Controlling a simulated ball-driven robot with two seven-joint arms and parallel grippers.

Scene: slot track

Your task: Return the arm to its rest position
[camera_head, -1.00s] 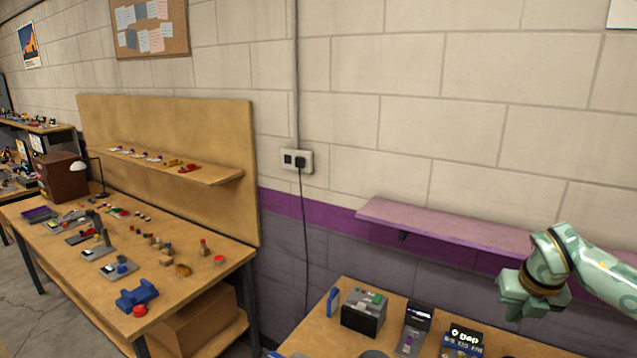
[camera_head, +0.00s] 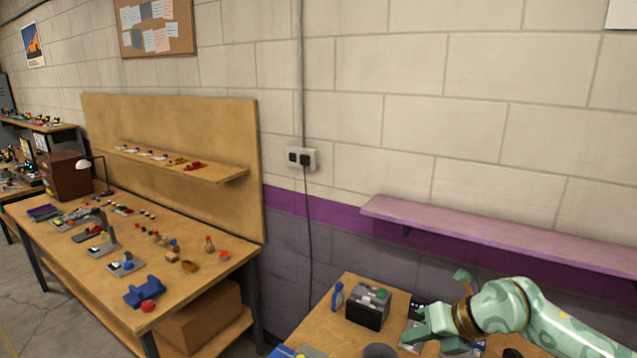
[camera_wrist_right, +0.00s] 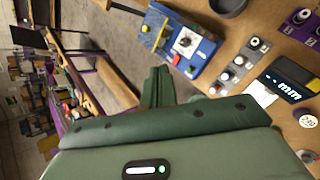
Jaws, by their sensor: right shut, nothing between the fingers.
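My right arm comes in from the right in the head view. Its green gripper (camera_head: 418,334) is in front of the near workbench (camera_head: 322,330), over its right part in the picture. The gripper's fingers are together with nothing between them. In the right wrist view the gripper (camera_wrist_right: 158,82) points past the bench's edge toward the floor, beside a blue box (camera_wrist_right: 183,45) with a dial. My left gripper is not in view.
A dark box with a grey top (camera_head: 368,306) stands on the near bench, left of my gripper. A purple shelf (camera_head: 500,235) runs along the wall above. A second wooden bench (camera_head: 90,262) with many small parts is at the left.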

